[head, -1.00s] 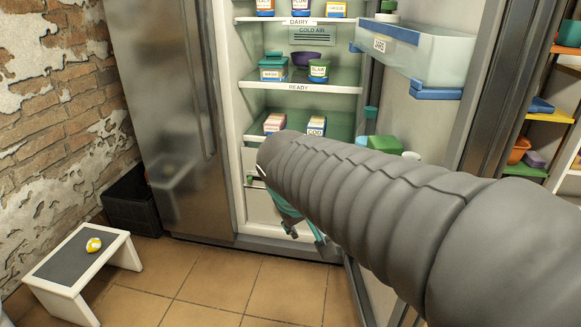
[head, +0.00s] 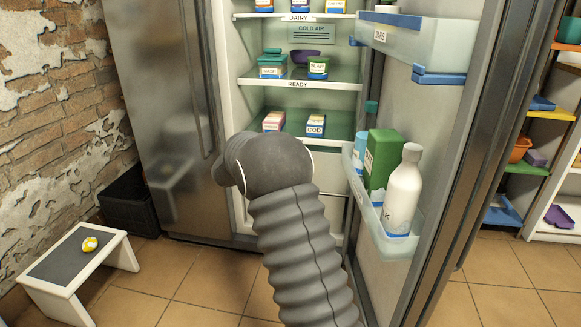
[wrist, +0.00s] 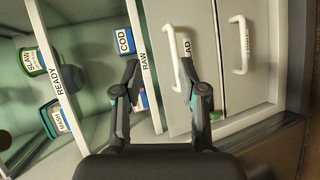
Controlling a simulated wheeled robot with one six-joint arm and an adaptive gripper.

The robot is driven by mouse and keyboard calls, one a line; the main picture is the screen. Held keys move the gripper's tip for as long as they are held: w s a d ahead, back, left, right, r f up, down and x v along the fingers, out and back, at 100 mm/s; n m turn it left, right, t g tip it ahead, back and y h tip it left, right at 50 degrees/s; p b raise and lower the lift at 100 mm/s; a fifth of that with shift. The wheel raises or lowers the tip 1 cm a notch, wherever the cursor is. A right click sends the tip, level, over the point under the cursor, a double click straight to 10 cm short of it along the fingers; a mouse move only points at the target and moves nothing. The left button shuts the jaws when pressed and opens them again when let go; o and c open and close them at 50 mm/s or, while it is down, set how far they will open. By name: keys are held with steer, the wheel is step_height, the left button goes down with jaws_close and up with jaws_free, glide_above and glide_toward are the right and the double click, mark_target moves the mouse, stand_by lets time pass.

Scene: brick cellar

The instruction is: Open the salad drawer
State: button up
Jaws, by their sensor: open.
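In the wrist view the salad drawer (wrist: 160,18) has a pale front, a white bar handle (wrist: 171,45) and a label of which only "AD" shows. The drawer looks shut. My gripper (wrist: 159,66) is open and empty in front of the fridge. Its right fingertip overlaps the drawer front beside the label, and its left fingertip overlaps the shelf with the COD box. The handle shows between the fingers, closer to the right one; I cannot tell the depth gap. In the head view my arm hides the gripper and most of the drawers.
A second drawer (wrist: 252,15) with a white handle sits beside it. The RAW shelf edge (wrist: 144,65) runs between my fingers in view. The open fridge door (head: 470,150) stands at right, its low bin holding a white bottle (head: 403,190). A step stool (head: 62,288) stands at left.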

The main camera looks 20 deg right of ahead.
steer(key=w+f+n+t, duration=0.2)
steer(key=w+f, duration=0.5)
steer(key=shift+h, duration=0.4)
steer(key=x, duration=0.6)
steer(key=p+x, duration=0.1)
steer(key=x, duration=0.6)
steer(key=shift+w+a+r, duration=0.15)
steer(key=shift+w+r, duration=0.1)
steer(key=shift+w, duration=0.1)
steer(key=shift+c, duration=0.2)
jaws_close()
